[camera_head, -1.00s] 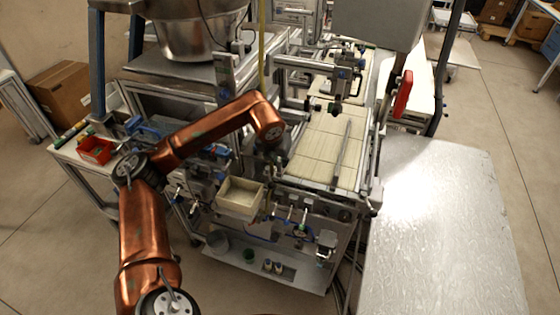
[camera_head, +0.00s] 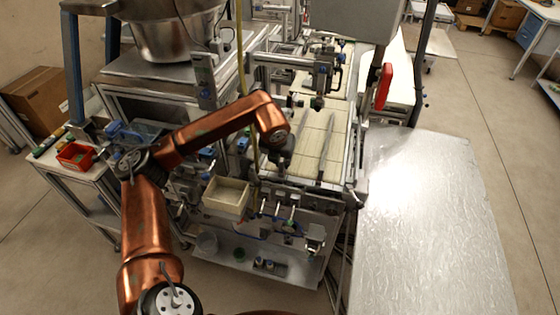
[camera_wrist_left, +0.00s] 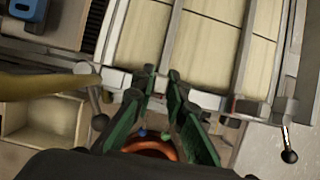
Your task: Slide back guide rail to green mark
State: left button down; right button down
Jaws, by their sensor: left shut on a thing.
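The conveyor (camera_head: 309,157) has a pale slatted belt. Two thin metal guide rails run along it. The left rail (camera_head: 298,124) is partly hidden behind my left gripper (camera_head: 280,158); the right rail (camera_head: 328,135) lies farther right. I take the left one as the back guide rail. In the left wrist view, the green fingers of my left gripper (camera_wrist_left: 161,76) are shut on the near end of this rail (camera_wrist_left: 172,35), and the other rail (camera_wrist_left: 243,50) is to the right. I cannot make out a green mark. My right gripper is not in view.
A cream open box (camera_head: 226,195) hangs at the conveyor's front left. A yellow hose (camera_head: 240,60) hangs beside the gripper. A bare metal table (camera_head: 430,220) stands at the right. A red bin (camera_head: 75,155) sits at the far left.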

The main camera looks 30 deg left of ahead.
pick_arm(q)
jog(key=c, duration=2)
grip_release()
jog(key=shift+o, duration=0.3)
jog(key=shift+r, duration=0.1)
jog(key=v, duration=1.2)
